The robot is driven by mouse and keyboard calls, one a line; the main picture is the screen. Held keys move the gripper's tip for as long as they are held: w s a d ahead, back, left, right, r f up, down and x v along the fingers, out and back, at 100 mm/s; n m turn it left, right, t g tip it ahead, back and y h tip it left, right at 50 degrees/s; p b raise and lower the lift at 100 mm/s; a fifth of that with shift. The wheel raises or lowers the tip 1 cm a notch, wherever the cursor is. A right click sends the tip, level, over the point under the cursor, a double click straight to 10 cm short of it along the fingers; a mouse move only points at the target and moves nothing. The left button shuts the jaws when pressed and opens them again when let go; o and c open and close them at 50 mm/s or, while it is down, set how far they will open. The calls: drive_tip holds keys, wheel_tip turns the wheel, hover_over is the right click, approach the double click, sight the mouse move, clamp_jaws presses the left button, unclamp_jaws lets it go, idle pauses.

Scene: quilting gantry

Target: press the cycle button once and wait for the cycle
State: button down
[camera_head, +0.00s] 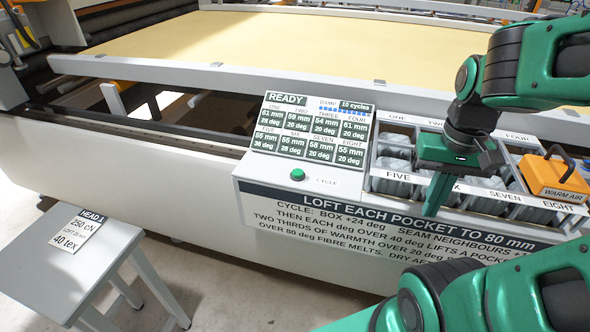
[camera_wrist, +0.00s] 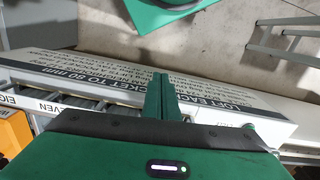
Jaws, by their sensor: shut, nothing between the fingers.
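The green cycle button (camera_head: 297,174) sits on the pale console top, left of the word CYCLE. The display panel (camera_head: 312,128) behind it reads READY, with pocket readings ONE to EIGHT in mm and deg and a damp row marked 10 cycles. My gripper (camera_head: 436,196) points down over the front of the pocket tray, right of the button and apart from it. Its green fingers are shut with nothing between them. In the wrist view the closed fingers (camera_wrist: 160,97) show against the lettered console front (camera_wrist: 120,75).
The pocket tray (camera_head: 400,186) holds grey bundles in labelled compartments. An orange WARM AIR box (camera_head: 556,177) with a black handle stands at its right. A grey stool (camera_head: 66,254) with a HEAD 1 card (camera_head: 80,230) is at lower left. The space above the button is clear.

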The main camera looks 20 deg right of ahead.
drive_tip(key=w+h, duration=0.1)
drive_tip(key=w, duration=0.4)
drive_tip(key=w+a+r+n+h, duration=0.1)
drive_tip(key=w+h, duration=0.1)
drive_tip(key=w, duration=0.3)
drive_tip(key=w+a+t+h, duration=0.1)
drive_tip(key=w, duration=0.5)
drive_tip(key=shift+a+r+n+h, duration=0.15)
drive_tip(key=shift+n+h, duration=0.15)
drive_tip(key=shift+n, duration=0.1)
drive_tip(key=w+a+n+t+h, duration=0.1)
drive_tip(key=w+a+t+h, duration=0.1)
drive_tip(key=w+a, duration=0.55)
drive_tip(key=r+n+t+h, duration=0.1)
drive_tip(key=n+t, duration=0.1)
drive_tip(key=t, duration=0.1)
hover_over(295, 174)
drive_tip(key=shift+f, duration=0.1)
drive_tip(key=shift+f, duration=4.3)
